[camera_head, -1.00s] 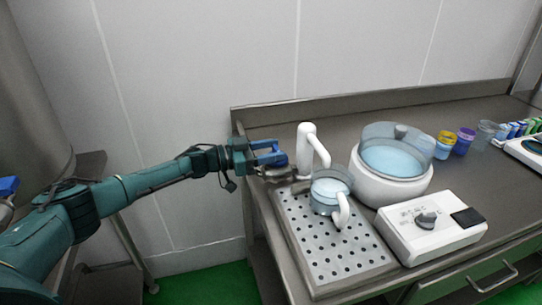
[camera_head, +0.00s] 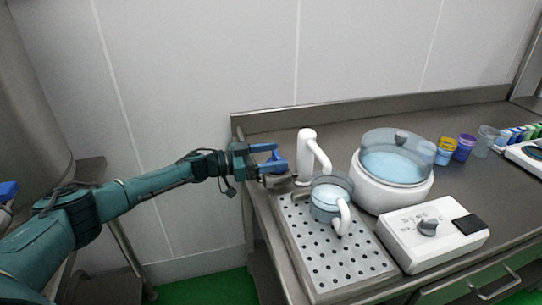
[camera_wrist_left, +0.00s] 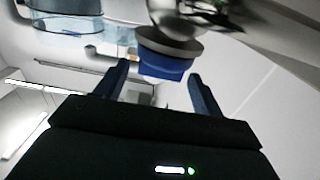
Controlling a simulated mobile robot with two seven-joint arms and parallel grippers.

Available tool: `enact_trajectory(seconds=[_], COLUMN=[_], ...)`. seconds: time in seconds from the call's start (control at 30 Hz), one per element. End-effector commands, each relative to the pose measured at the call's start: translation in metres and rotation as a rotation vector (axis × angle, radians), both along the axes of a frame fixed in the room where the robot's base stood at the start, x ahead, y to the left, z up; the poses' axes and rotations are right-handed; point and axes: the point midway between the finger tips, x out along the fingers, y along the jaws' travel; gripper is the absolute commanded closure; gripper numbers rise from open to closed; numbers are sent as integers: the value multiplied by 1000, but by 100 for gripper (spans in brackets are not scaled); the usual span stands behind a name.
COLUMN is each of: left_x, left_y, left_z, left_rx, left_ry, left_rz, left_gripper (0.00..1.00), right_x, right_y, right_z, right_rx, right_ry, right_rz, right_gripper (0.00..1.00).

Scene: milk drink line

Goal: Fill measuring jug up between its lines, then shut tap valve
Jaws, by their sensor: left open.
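A clear measuring jug (camera_head: 325,207) with pale blue liquid stands upright on the perforated drip tray (camera_head: 335,262), under the spout of the white tap (camera_head: 307,150). Its white handle faces the front. Its lines are too small to read. My left gripper (camera_head: 272,158) is at the tap's left, open, with blue fingers. In the left wrist view, the blue end of the valve (camera_wrist_left: 165,64) lies just ahead of and between the open fingertips (camera_wrist_left: 160,82), seemingly not gripped. The jug's clear wall shows at the top left there (camera_wrist_left: 65,22). My right gripper is not in view.
A white-based bowl (camera_head: 400,188) with a clear cover and blue liquid stands right of the jug. A white control box (camera_head: 405,245) with a grey knob is in front of it. Several cups, including a yellow one (camera_head: 446,150), stand at the back right. A wall is behind the counter.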

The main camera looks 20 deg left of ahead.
Motion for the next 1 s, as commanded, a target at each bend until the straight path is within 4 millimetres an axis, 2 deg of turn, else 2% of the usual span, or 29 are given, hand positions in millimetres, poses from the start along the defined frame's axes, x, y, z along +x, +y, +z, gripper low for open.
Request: enact_trajectory(seconds=[0.13, 0.23, 0.7, 0.8, 1.0], left_x=[-2, -9, -62, -68, -73], left_y=[4, 14, 95, 104, 110], left_z=[-1, -1, -2, -1, 0], left_rx=[1, 2, 2, 2, 0], left_ry=[1, 1, 1, 1, 0], left_rz=[1, 1, 2, 2, -1], left_gripper=[32, 32, 32, 32, 32], right_x=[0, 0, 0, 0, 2], right_y=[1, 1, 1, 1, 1], right_z=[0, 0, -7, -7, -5], right_rx=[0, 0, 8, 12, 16], right_ry=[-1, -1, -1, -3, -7], right_rz=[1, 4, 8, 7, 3], right_gripper=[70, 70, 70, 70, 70])
